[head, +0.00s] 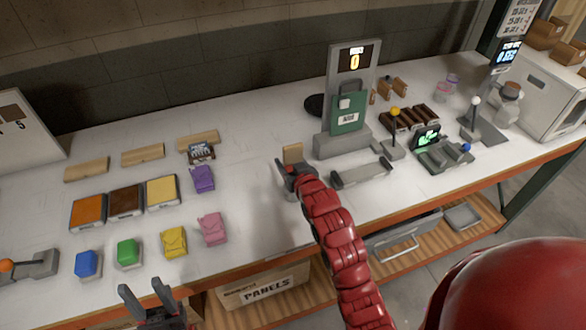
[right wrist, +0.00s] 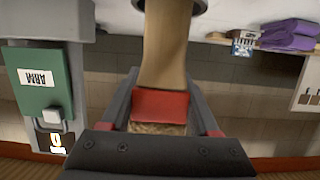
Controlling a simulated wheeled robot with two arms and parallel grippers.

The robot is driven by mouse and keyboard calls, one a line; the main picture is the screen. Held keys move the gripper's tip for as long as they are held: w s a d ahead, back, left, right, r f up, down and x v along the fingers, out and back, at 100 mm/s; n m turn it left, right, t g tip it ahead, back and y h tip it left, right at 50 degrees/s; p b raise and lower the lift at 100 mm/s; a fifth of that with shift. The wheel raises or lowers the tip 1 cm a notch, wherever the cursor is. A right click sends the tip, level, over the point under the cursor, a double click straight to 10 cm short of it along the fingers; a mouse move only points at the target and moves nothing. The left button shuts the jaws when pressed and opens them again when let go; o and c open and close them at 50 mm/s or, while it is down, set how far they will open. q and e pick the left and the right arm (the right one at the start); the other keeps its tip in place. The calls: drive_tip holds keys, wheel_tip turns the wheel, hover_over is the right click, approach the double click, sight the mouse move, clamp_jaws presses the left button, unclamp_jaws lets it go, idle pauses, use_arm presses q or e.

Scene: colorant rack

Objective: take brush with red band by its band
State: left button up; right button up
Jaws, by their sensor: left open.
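The brush with the red band shows in the right wrist view, which is upside down. Its red band (right wrist: 161,104) lies between the two fingers of my right gripper (right wrist: 162,88). Its tan handle (right wrist: 165,45) runs to a dark round rim at the picture's top edge, and speckled bristles lie on the palm side. The fingers flank the band closely; whether they press on it I cannot tell. In the head view, my right gripper (head: 292,170) is low over the table beside a tan piece, probably part of the brush. My left gripper (head: 147,301) is open and empty at the bottom left.
The grey stand with a green panel (head: 349,110) is just right of my right gripper. Pink (head: 212,229) and purple (head: 202,179) packs lie to its left, with coloured blocks and trays beyond. The white tabletop (head: 250,215) is clear in front of the packs' right side.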

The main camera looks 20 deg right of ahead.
drive_tip(key=c, duration=0.7)
drive_tip(key=shift+r, duration=0.15)
drive_tip(key=shift+c, duration=0.2)
